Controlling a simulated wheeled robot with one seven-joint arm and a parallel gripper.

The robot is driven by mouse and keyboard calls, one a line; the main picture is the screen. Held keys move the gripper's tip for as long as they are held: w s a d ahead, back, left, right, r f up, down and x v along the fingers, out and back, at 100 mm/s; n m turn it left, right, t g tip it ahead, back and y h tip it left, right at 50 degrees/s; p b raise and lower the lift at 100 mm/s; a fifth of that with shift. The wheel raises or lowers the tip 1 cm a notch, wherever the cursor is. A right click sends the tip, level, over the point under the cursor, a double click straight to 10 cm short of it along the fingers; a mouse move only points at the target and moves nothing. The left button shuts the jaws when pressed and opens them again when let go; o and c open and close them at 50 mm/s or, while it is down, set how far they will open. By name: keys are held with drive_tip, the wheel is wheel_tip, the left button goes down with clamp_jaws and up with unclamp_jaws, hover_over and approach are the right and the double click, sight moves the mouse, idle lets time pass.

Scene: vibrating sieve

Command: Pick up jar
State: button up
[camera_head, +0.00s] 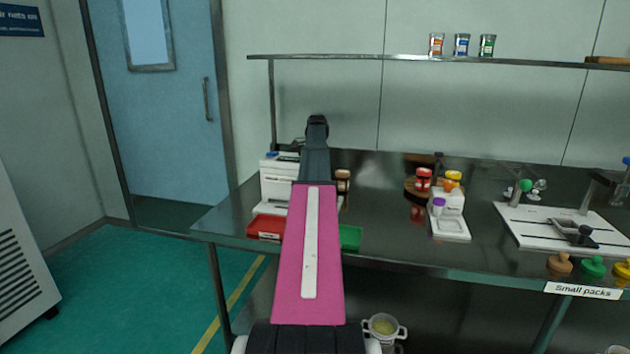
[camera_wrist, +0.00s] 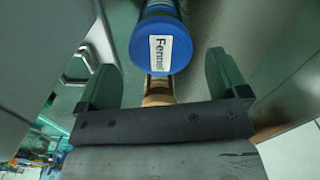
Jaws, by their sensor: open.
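A jar (camera_wrist: 160,45) with a blue lid and a white label reading what looks like "Fennel" shows in the wrist view. Its lid faces the camera, and its far end runs out of the top of the picture. My gripper (camera_wrist: 161,64) is open, with one dark green finger on each side of the jar and a visible gap at both sides. I cannot tell how far the jar lies beyond the fingertips. In the head view my arm hides this jar; the gripper end (camera_head: 317,123) is small and dark above the table's left part.
A white machine (camera_head: 275,183) stands left of my arm, with a red tray (camera_head: 266,227) in front and a green tray (camera_head: 350,238) to the right. A brown-topped jar (camera_head: 343,176) is close by. A shelf (camera_head: 340,57) with several jars runs above the table.

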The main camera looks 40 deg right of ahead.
wheel_tip(320, 180, down, 5)
drive_tip(key=shift+w, duration=0.15)
drive_tip(key=c, duration=1)
drive_tip(key=shift+r, duration=0.1)
